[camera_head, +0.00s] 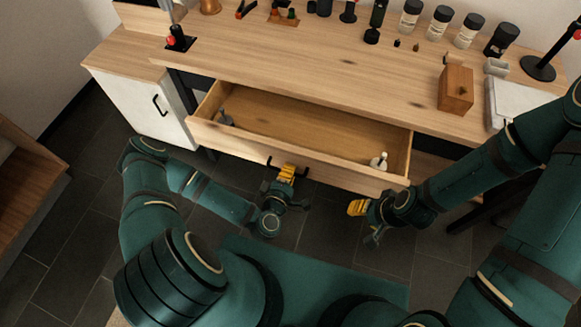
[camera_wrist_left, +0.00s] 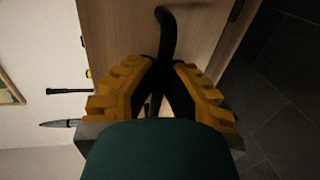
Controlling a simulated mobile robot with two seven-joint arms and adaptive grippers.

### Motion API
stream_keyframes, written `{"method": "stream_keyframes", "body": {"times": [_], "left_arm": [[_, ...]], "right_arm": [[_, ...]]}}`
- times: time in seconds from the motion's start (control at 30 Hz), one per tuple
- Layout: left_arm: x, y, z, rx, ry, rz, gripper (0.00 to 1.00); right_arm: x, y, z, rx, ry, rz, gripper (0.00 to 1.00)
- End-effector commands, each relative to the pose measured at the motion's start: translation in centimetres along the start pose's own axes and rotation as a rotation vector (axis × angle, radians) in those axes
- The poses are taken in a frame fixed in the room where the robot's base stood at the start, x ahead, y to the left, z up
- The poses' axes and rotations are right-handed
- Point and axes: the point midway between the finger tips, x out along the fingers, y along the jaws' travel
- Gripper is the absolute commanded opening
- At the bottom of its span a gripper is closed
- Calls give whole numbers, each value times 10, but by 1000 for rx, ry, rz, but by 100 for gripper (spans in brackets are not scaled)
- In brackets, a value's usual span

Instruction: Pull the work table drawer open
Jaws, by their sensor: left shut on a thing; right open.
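The wooden work table (camera_head: 330,72) has its wide drawer (camera_head: 300,125) pulled out in the head view, its inside showing. My left gripper (camera_head: 286,172) is at the drawer front and shut on the black drawer handle (camera_head: 271,161). In the left wrist view the yellow fingers of the left gripper (camera_wrist_left: 160,82) close around the dark handle (camera_wrist_left: 166,30), with the wooden drawer front behind. My right gripper (camera_head: 362,218) is open and empty, in front of and below the drawer's right end, apart from it.
A small white item (camera_head: 379,161) lies in the drawer's right corner and a grey one (camera_head: 226,119) at its left. Bottles, jars (camera_head: 437,22) and a wooden block (camera_head: 456,88) stand on the table top. A white cabinet (camera_head: 155,108) stands left. Dark floor tiles are clear below.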

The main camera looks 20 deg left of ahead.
Motion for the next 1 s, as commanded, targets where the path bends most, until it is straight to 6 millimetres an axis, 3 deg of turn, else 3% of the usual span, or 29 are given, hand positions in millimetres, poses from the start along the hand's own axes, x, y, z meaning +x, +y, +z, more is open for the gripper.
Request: {"method": "stream_keyframes", "body": {"times": [0.53,0.6,0.63,1.0], "left_arm": [[-4,-2,-1,1,1,-2,0],[-4,-2,-1,1,1,-2,31],[-4,-2,-1,1,1,-2,41],[-7,-1,0,0,0,-2,41]], "right_arm": [[-1,0,0,0,-1,0,47],[-1,0,0,0,-1,0,47],[-1,0,0,0,-1,0,47],[-1,0,0,0,-1,0,47]]}}
